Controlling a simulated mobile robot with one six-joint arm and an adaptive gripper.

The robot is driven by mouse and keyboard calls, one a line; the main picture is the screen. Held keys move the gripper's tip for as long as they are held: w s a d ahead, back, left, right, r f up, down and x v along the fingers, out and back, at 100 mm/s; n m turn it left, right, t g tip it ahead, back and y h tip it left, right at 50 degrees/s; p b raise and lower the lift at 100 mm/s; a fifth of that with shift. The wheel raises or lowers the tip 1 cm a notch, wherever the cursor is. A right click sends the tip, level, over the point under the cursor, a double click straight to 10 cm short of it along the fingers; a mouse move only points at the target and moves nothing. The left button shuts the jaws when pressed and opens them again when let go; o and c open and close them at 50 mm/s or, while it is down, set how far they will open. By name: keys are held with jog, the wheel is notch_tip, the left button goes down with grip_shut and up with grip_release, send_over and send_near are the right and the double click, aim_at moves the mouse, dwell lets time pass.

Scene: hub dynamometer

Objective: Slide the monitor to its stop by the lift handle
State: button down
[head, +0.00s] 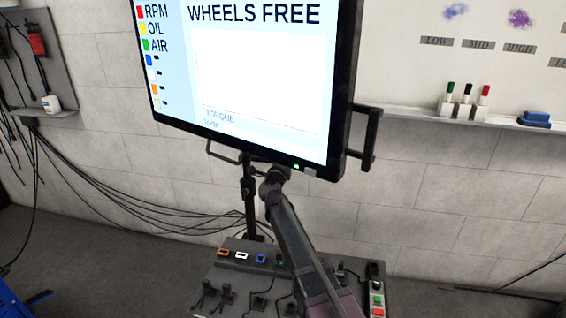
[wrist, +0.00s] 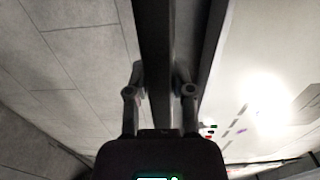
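The monitor (head: 250,70) stands on a dark post (head: 249,195) in the head view, its lit screen reading WHEELS FREE. A dark loop handle (head: 224,156) shows under its lower left edge. Another dark handle (head: 372,140) stands upright on its right side. My arm reaches up to the monitor's lower edge, and its end is hidden behind the monitor there. In the wrist view my gripper (wrist: 160,82) has a finger close against each side of a dark bar (wrist: 156,35), which looks like the lift handle. The pads' contact faces are hard to see.
A console (head: 225,275) with switches and levers stands below the monitor. Cables (head: 130,220) hang along the wall at left. A ledge (head: 410,112) at right holds marker bottles and a blue eraser (head: 535,118). The floor at right looks mostly clear.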

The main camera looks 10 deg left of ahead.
notch_tip(320, 180, up, 13)
jog(key=p, duration=1.3)
jog(key=shift+w+r, duration=0.15)
jog(key=shift+w, duration=0.1)
jog(key=shift+a, duration=0.1)
jog(key=c, duration=0.8)
grip_release()
jog(key=o, duration=0.3)
jog(key=shift+s+r, duration=0.15)
jog(key=shift+s, duration=0.25)
jog(key=s, duration=1.1)
jog(key=shift+s+a, duration=0.25)
jog(key=shift+a, duration=0.15)
